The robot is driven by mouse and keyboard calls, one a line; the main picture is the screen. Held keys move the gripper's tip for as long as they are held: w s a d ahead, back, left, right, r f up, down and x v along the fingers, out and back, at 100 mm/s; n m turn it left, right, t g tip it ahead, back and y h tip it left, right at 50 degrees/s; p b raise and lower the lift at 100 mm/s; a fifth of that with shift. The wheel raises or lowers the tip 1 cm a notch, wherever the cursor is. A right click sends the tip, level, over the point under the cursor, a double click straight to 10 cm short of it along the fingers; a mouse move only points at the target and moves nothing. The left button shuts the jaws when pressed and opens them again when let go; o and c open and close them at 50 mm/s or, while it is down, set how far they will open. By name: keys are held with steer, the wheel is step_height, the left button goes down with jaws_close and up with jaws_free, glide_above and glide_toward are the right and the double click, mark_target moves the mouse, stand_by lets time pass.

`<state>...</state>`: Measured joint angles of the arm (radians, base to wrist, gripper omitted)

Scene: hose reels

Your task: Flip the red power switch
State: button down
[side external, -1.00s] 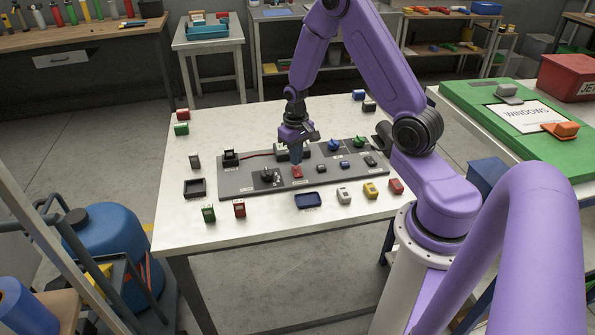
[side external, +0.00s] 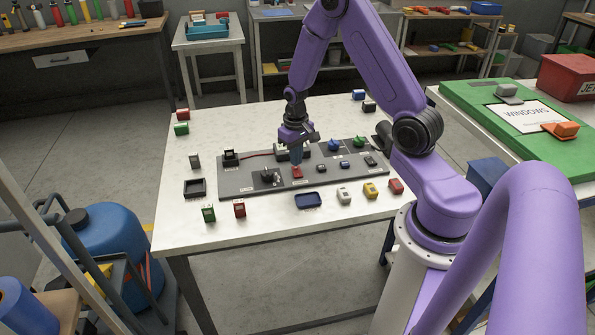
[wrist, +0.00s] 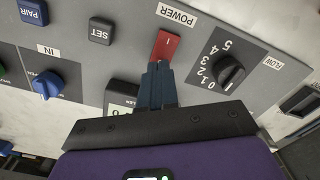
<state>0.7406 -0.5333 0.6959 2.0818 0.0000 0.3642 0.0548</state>
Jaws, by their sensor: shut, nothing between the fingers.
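The red power switch (wrist: 166,46) sits on the grey control panel (wrist: 120,55), beside the POWER label. In the side view the red switch (side external: 297,173) is near the panel's front edge. My gripper (wrist: 158,68) is shut with nothing between its fingers. Its blue-grey fingertips are at the near end of the switch in the wrist view; whether they press on it I cannot tell. In the side view my gripper (side external: 297,160) points down just above or at the switch.
A black FLOW dial (wrist: 230,70) lies right of the switch in the wrist view. A SET button (wrist: 101,31), a blue IN knob (wrist: 46,85) and a PAIR button (wrist: 33,11) lie left.

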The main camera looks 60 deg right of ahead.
steer(key=shift+f, duration=0.8)
stand_by(0.4)
steer(key=shift+r, duration=3.5)
